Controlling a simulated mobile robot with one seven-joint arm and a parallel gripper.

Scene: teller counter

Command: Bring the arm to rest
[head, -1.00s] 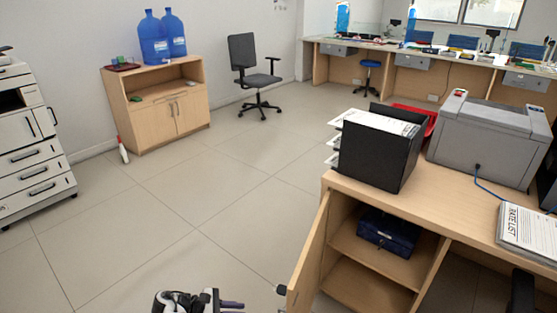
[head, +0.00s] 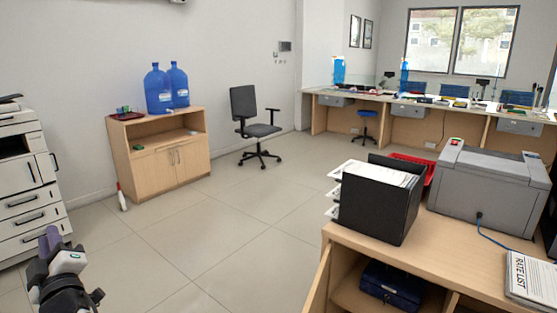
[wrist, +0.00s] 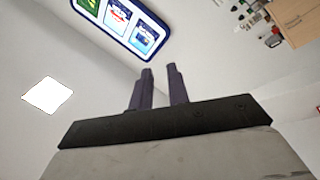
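A wooden cabinet (head: 165,165) bears blue water bottles (head: 157,92). An office chair (head: 255,125) stands beyond. The desk (head: 440,245) at the right has an open door (head: 318,285). The middle floor is clear.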

